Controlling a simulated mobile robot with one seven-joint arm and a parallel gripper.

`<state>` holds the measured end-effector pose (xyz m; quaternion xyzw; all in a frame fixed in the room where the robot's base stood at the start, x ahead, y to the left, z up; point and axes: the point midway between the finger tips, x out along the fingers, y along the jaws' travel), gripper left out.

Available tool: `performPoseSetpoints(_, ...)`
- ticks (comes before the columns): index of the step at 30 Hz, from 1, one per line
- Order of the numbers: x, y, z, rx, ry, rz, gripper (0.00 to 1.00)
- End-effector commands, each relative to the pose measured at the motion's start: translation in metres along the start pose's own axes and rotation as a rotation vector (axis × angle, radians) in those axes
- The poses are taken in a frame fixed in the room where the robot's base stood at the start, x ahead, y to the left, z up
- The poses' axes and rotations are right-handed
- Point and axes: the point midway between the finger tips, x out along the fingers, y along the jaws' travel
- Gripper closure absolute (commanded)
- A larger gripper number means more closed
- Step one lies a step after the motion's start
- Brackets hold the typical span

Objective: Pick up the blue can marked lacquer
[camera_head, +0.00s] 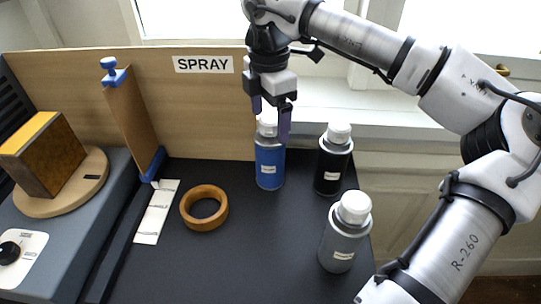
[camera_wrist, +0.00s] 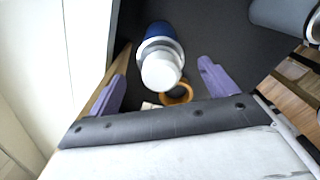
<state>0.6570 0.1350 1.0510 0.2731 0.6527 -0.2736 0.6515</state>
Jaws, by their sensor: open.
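The blue can (camera_head: 269,164) stands upright on the dark bench top near the back board, with a white cap and a small pale label too small to read. My gripper (camera_head: 271,122) is open and points down directly over the blue can, its fingertips around the level of the cap. In the wrist view the blue can (camera_wrist: 161,58) shows between the two purple fingers of my gripper (camera_wrist: 160,85), its white cap towards me. I cannot tell whether a finger touches the cap.
A black can (camera_head: 332,160) stands close to the right of the blue one, and a grey can (camera_head: 345,235) stands nearer the front. A wooden ring (camera_head: 184,219) lies to the left. A board marked SPRAY (camera_head: 203,110) rises behind. The front middle of the bench is clear.

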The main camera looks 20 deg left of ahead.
Motion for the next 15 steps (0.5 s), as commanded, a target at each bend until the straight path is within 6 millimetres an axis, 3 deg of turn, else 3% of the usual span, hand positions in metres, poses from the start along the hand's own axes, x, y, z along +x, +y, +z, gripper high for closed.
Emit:
performPoseSetpoints(7,0.017,-0.001,0.000,-0.002,0.002,-0.001,0.15)
performPoseSetpoints(15,0.053,-0.002,0.001,-0.001,0.001,0.000,0.15)
